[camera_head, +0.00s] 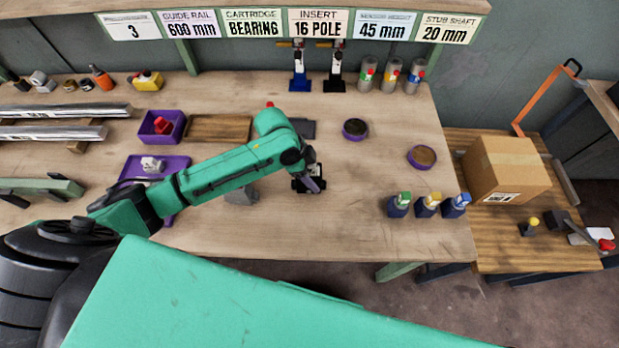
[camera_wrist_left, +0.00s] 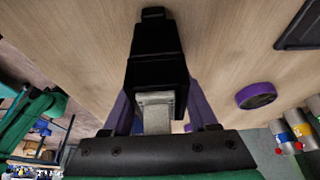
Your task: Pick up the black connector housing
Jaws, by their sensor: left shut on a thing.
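The black connector housing (camera_wrist_left: 156,55) lies between the purple fingers of my left gripper (camera_wrist_left: 158,92) in the left wrist view. A pale grey block-like part (camera_wrist_left: 156,112) shows at its near end, between the fingers. In the head view my left gripper (camera_head: 311,180) is over the middle of the bench, shut on the housing, and partly hides it. I cannot tell whether the housing touches the bench top. My right gripper is not in view.
Purple trays (camera_head: 147,170) and a purple bin (camera_head: 152,137) stand to the left on the bench (camera_head: 340,235). Two round purple-rimmed dishes (camera_head: 422,157) and several small blue-based bottles (camera_head: 428,206) are to the right. A cardboard box (camera_head: 507,168) sits on the side table.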

